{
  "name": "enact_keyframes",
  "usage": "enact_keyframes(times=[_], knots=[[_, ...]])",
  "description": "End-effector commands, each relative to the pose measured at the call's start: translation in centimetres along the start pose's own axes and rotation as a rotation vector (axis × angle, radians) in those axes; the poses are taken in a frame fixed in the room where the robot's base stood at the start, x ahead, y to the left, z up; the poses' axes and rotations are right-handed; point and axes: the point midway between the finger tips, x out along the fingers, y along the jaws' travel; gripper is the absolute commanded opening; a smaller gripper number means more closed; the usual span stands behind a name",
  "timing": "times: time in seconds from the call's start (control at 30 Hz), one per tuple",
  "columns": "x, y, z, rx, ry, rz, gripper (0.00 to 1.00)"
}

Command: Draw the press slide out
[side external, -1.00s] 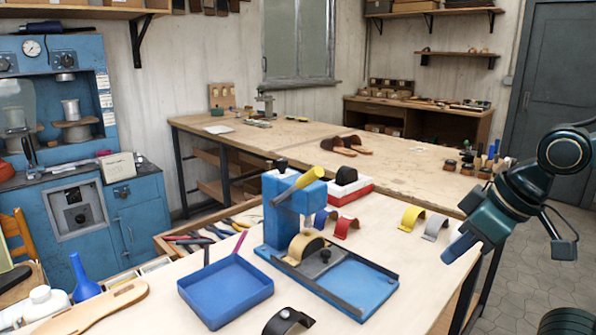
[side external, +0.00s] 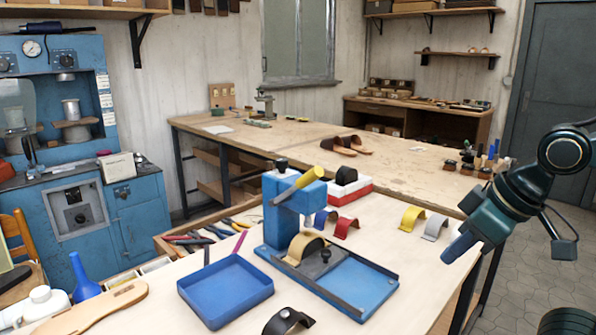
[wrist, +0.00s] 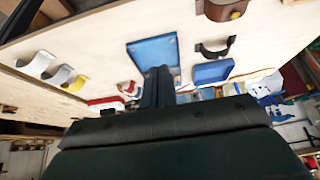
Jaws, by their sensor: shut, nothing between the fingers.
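The blue press (side external: 283,222) stands on the bench, with a yellow-gripped lever (side external: 308,178) on its head. Its slide (side external: 318,265), with a dark knob (side external: 326,254), sits in the railed blue base (side external: 362,285), at the end under the head. A tan curved strap (side external: 305,243) rests on the slide beneath the head. My gripper (side external: 458,248) is shut and empty, right of the press and apart from it. In the wrist view my fingers (wrist: 159,80) partly hide the press; the blue base (wrist: 150,50) shows beyond them.
A blue tray (side external: 228,292) lies left of the press, a black strap (side external: 287,321) in front. Yellow (side external: 412,217) and grey (side external: 435,226) straps stand at the back right; red (side external: 346,227) and blue (side external: 322,217) ones behind the press. The bench right of the base is clear.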

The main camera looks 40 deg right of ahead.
Motion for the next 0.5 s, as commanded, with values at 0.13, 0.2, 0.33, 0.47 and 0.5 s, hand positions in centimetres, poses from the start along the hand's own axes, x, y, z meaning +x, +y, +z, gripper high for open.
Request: enact_keyframes(times=[0.13,0.2,0.33,0.47,0.5], knots=[[0.0,0.0,0.0,0.0,0.0,0.0,0.14],[0.0,0.0,-0.1,0.002,-0.001,0.001,0.28],[0.2,0.1,-0.7,0.013,-0.006,0.003,0.45],[0.7,0.2,-2.1,0.036,-0.014,0.009,0.45],[0.9,0.3,-2.6,0.046,-0.018,0.012,0.45]])
